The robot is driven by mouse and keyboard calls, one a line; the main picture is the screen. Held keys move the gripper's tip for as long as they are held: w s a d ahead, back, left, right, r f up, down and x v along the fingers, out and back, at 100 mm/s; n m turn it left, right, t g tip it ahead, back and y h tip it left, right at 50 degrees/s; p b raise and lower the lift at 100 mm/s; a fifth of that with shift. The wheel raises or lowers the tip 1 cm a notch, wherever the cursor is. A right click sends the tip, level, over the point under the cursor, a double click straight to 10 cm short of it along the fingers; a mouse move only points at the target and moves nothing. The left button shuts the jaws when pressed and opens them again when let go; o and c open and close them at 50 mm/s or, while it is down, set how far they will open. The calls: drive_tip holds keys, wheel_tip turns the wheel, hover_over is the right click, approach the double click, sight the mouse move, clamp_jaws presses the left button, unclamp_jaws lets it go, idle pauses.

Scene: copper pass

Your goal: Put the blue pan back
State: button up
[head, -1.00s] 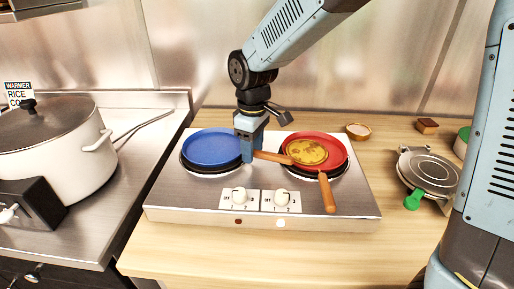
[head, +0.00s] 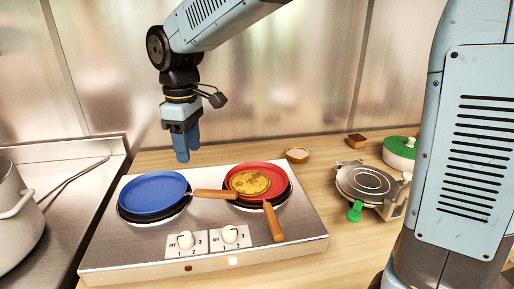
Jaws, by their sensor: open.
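The blue pan (head: 154,192) sits on the left burner of the steel hot plate (head: 110,250). Its wooden handle (head: 216,195) points right, its end by the red pan. The red pan (head: 276,177) sits on the right burner with a browned pancake (head: 249,183) in it, and its wooden handle (head: 272,222) points toward the front. My gripper (head: 188,158) is open and empty, pointing down above the back of the hot plate, clear of the blue pan and its handle.
A small wooden bowl (head: 297,155), a brown block (head: 357,140), a waffle iron (head: 368,184) with a green handle and a green-lidded pot (head: 400,150) stand to the right. A large white pot (head: 18,215) is at the left edge. A metal wall stands behind.

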drive_tip(key=s+d+r+m+t, duration=0.1)
drive_tip(key=d+m, duration=0.4)
drive_tip(key=d, duration=0.6)
drive_tip(key=s+d+m+t, duration=0.2)
drive_tip(key=s+d+m, duration=0.3)
drive_tip(key=d, duration=0.7)
drive_tip(key=s+d+r+m+t, duration=0.1)
drive_tip(key=s+d+m, duration=0.3)
drive_tip(key=d, duration=0.7)
drive_tip(key=shift+s+d+r+m+t, duration=0.2)
drive_tip(key=shift+s+r+m+t, duration=0.15)
drive_tip(key=shift+s+t, duration=0.35)
